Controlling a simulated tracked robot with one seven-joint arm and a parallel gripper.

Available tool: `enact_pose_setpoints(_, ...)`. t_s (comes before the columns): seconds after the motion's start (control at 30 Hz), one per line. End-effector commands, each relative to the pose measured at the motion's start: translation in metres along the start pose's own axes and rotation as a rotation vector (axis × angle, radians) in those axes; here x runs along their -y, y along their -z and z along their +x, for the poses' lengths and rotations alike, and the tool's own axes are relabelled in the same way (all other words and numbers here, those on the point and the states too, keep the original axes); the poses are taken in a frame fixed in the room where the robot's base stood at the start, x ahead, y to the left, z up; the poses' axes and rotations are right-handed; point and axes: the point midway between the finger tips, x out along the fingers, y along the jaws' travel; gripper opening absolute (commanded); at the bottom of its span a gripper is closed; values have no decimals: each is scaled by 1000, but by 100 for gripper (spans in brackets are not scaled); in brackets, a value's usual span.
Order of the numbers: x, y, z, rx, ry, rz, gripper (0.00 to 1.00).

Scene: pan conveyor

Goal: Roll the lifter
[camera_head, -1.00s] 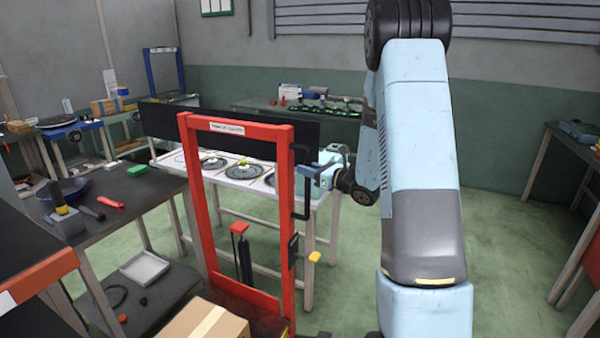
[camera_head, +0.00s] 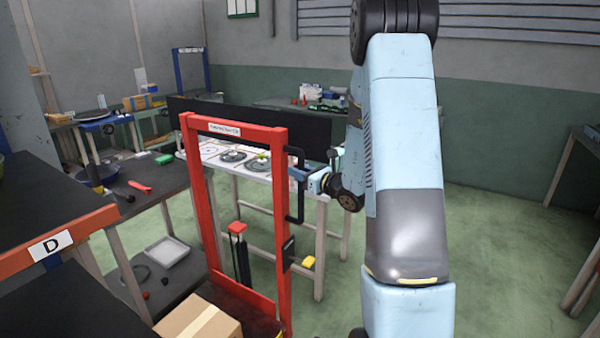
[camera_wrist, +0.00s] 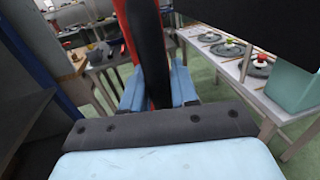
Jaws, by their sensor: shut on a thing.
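The lifter is a red upright frame (camera_head: 283,225) with a label on its top bar and a low dark platform that bears a cardboard box (camera_head: 198,319). A black handle (camera_head: 301,212) runs down its right post. My gripper (camera_head: 303,173) is shut on this handle near its upper part. In the wrist view, the blue fingers (camera_wrist: 158,88) close around the black handle (camera_wrist: 146,45), with a strip of red frame beside it. The lifter stands upright. Its wheels cannot be made out.
A dark shelf with an orange edge marked D (camera_head: 85,232) stands close at the left front. A dark worktable (camera_head: 150,195) is behind the lifter on the left. A white-topped table (camera_head: 262,182) with pans stands behind it. Green floor (camera_head: 480,260) is open on the right.

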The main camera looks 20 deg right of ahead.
Motion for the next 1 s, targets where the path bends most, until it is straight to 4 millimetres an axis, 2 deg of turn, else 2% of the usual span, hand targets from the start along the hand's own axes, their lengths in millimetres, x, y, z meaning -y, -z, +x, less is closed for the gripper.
enact_pose_setpoints(0.03,-9,4,-2,-9,-16,10,0)
enact_pose_setpoints(0.2,-7,4,-3,-9,-12,9,0)
enact_pose_setpoints(0.23,-7,4,-3,-9,-12,9,29)
enact_pose_setpoints(0.4,-5,4,-3,-10,-8,8,45)
enact_pose_setpoints(0.77,0,4,-8,-8,1,5,46)
enact_pose_setpoints(0.87,1,3,-19,-9,3,5,46)
enact_pose_setpoints(1.0,2,3,-44,-9,6,6,46)
